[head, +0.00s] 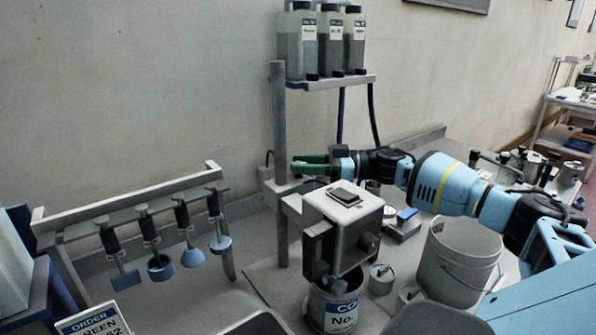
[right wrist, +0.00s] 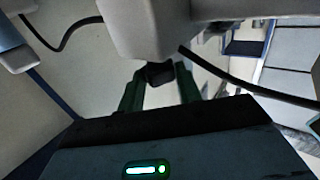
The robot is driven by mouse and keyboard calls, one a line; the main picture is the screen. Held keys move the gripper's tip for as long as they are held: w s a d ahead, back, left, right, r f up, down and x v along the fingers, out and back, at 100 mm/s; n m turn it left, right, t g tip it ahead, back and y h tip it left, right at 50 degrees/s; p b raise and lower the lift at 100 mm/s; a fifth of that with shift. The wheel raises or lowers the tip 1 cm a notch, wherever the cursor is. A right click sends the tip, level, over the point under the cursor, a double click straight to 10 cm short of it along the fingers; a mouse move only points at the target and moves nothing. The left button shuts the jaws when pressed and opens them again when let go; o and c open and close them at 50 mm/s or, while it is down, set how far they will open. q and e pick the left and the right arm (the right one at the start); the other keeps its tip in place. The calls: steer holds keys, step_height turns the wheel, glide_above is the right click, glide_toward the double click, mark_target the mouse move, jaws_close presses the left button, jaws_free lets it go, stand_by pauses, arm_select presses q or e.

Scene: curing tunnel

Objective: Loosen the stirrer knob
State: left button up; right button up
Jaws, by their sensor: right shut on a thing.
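The stirrer stands mid-table, with a grey column (head: 280,140) and a boxy light-grey head (head: 345,212) with a small dark plate on top. A labelled can (head: 333,313) stands under the head. My right gripper (head: 300,165) reaches in from the right, behind the head, with its green fingertips at the column. In the right wrist view, its two green fingers (right wrist: 158,82) are shut on the small dark stirrer knob (right wrist: 159,73), just below a pale block. The knob is hidden by the fingers in the head view. My left gripper is not in view.
A rack (head: 130,205) with several hanging stirring tools stands at left. A shelf (head: 325,83) holds 3 bottles above my right wrist. A white bucket (head: 455,275) stands right of the stirrer, under my right arm. Hoses hang behind the wrist.

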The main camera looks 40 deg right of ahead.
steer(key=shift+w+f+n+g+y+b, duration=0.2)
steer(key=shift+n+g+y+b, duration=0.45)
steer(key=shift+g, duration=0.25)
steer(key=shift+d+r+n+g+y, duration=0.1)
steer(key=shift+r+n+g+y, duration=0.1)
steer(key=shift+n+g+y, duration=0.7)
steer(key=shift+w+n+g+y+b, duration=0.1)
steer(key=shift+n+g+y+b, duration=0.15)
steer(key=shift+n+g+b, duration=0.45)
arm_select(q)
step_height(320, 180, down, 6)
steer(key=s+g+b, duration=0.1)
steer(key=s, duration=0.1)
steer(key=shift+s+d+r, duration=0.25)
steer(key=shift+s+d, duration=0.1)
arm_select(e)
steer(key=shift+w+n+g+y, duration=0.1)
steer(key=shift+n+g+y, duration=0.25)
steer(key=shift+n+g, duration=0.55)
steer(key=shift+n+g+y, duration=0.35)
steer(key=shift+g, duration=1.05)
steer(key=shift+d, duration=0.1)
steer(key=o, duration=1)
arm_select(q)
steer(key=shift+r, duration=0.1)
